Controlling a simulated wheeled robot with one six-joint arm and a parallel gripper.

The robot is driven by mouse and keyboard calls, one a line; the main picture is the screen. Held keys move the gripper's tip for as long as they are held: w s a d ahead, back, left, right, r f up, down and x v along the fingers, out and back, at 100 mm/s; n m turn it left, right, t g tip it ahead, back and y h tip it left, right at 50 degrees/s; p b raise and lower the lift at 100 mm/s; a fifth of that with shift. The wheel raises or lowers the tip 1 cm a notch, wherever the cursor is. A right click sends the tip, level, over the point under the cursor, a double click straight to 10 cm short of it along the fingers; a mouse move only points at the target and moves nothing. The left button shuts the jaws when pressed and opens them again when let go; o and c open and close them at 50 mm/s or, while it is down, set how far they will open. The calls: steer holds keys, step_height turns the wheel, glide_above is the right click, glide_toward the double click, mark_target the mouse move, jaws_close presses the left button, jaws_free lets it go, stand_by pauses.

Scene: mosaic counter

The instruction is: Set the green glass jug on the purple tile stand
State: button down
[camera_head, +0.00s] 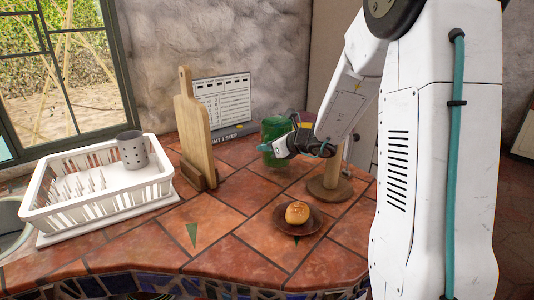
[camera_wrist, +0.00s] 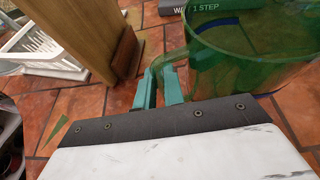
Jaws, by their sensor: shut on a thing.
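The green glass jug (camera_head: 273,129) stands upright towards the back of the tiled counter, partly behind my gripper (camera_head: 268,147). In the wrist view the clear green jug (camera_wrist: 255,40) fills the upper right. Its handle lies between the teal fingers of my gripper (camera_wrist: 160,82), which is shut on it. I cannot tell whether the jug's base touches anything. A dark blue-purple band shows through the glass in the wrist view. I cannot tell whether it is the purple tile stand, which is not clearly visible in the head view.
A wooden cutting board (camera_head: 193,120) stands upright left of the jug. A white dish rack (camera_head: 100,205) holds a grey perforated cup (camera_head: 132,150). A bun (camera_head: 297,213) sits on a brown plate (camera_head: 283,225) in front. A round wooden base with a post (camera_head: 330,189) stands at right.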

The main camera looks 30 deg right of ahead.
steer(key=shift+d+f, duration=0.2)
steer(key=shift+f, duration=0.65)
steer(key=shift+d+f, duration=0.2)
steer(key=shift+f, duration=0.6)
steer(key=c, duration=1.5)
jaws_free()
steer(key=shift+f, duration=0.15)
steer(key=shift+s, duration=0.1)
